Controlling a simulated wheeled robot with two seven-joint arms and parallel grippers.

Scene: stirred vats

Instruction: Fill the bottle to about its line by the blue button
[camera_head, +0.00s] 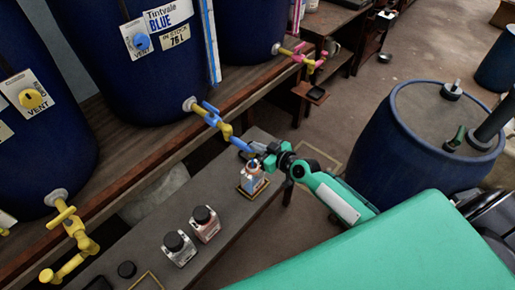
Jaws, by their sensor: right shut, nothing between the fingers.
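A small clear bottle (251,182) stands on the low bench beneath the blue tap (211,117), whose blue nozzle slants down to the right. Some blue shows near its top; its line and fill level are too small to read. The tap is on the dark blue vat (120,80) labelled Tintvale Blue. A round blue knob (142,42) sits on that vat's plate marked VENT. My right gripper (264,153) is shut and empty, close to the nozzle's end and just above the bottle; I cannot tell whether it touches either. My left gripper is not in view.
Two capped bottles, one clear (179,250) and one pinkish (205,225), stand on the low bench (150,215). Yellow taps (70,235) and a pink-handled tap (312,62) flank the blue one. A blue drum (415,140) stands on the right.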

